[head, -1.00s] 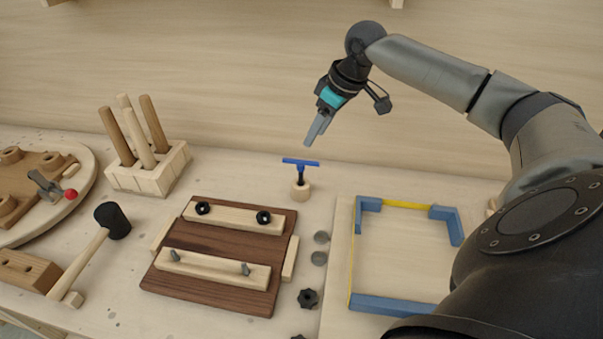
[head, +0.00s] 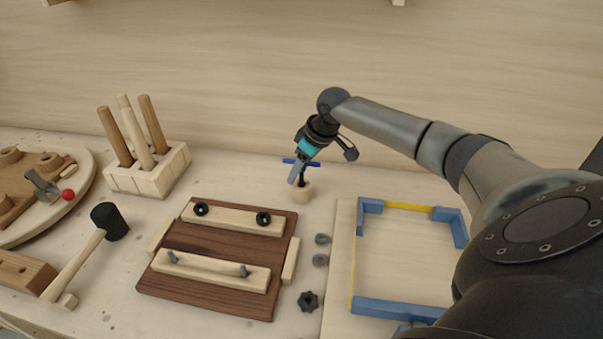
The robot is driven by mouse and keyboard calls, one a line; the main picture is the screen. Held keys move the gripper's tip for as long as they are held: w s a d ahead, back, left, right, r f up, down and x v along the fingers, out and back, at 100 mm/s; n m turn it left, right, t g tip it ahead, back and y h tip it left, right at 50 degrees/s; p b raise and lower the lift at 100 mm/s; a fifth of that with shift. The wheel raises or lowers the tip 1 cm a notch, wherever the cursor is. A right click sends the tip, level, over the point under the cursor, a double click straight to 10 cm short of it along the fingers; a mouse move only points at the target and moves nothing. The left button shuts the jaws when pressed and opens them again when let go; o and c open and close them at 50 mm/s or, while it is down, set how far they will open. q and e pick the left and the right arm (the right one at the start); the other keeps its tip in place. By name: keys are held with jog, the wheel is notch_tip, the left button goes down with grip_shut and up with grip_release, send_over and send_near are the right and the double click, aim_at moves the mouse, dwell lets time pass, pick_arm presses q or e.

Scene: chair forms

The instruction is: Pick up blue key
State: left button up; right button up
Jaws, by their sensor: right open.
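The blue key (head: 314,164) is a T-handled hex key with a blue bar and a dark shank. It stands upright in a small round wooden holder (head: 302,194) behind the brown board. My right gripper (head: 296,178) is at the key, in front of its handle, and hides the middle of the bar. Its fingers point down and to the left. I cannot tell whether they touch the key. The left gripper is not in view.
A brown board with pale wooden strips (head: 215,288) lies in front. A blue and yellow frame (head: 395,307) is at the right. A wooden block with upright dowels (head: 150,180) and a black-headed mallet (head: 110,221) are at the left. Small grey discs and a black knob (head: 308,301) lie between.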

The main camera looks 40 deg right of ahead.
jog(key=shift+x, duration=0.85)
jog(key=shift+r, duration=0.1)
jog(key=shift+c, duration=0.2)
grip_shut()
dwell(0.5)
